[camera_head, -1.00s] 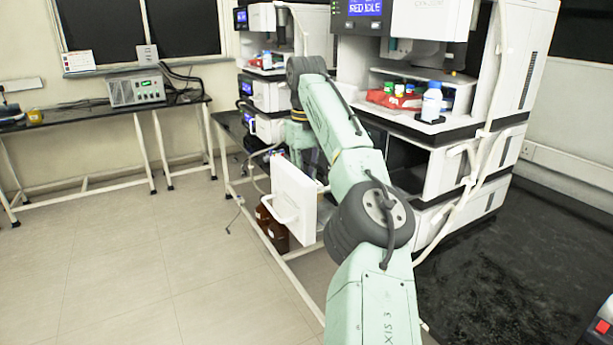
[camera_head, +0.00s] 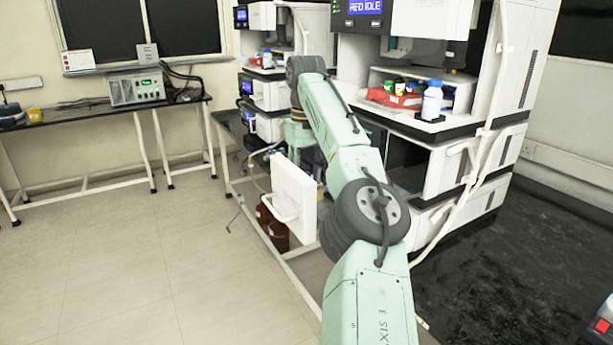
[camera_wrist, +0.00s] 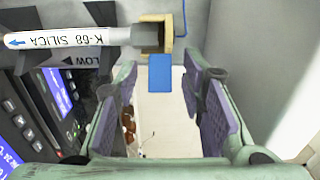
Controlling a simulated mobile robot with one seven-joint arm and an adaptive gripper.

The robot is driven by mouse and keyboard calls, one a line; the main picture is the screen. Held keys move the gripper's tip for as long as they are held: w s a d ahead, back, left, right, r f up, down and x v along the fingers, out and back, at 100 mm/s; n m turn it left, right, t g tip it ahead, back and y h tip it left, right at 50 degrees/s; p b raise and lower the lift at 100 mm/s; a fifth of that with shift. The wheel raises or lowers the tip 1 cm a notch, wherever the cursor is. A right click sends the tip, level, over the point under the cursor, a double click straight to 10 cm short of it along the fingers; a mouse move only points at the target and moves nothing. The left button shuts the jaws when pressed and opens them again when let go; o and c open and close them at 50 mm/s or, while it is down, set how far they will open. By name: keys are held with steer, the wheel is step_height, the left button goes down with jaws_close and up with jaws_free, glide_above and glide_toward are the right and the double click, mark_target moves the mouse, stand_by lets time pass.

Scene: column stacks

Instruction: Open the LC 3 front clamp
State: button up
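In the wrist view a white column (camera_wrist: 60,40) labelled "K-68 SILICA", with a blue arrow, lies across the upper left. Its right end meets a yellowish, square-mouthed clamp block (camera_wrist: 168,35). A flat blue tab (camera_wrist: 159,75) shows just below the block, between my fingers in the picture. My gripper (camera_wrist: 160,62) is open, with its purple-padded fingers apart on either side of the tab. I cannot tell whether either finger touches it. In the head view my arm reaches to the instrument stacks, and the fingers are hidden. No LC 3 label is readable.
A white door-like panel with a handle (camera_head: 292,192) stands out beside my arm. The near stack holds a red tray (camera_head: 392,98) and a blue-capped bottle (camera_head: 432,101). The floor at left is clear.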

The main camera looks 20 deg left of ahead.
steer(key=shift+d+t+y, duration=0.15)
steer(key=shift+t+y, duration=0.15)
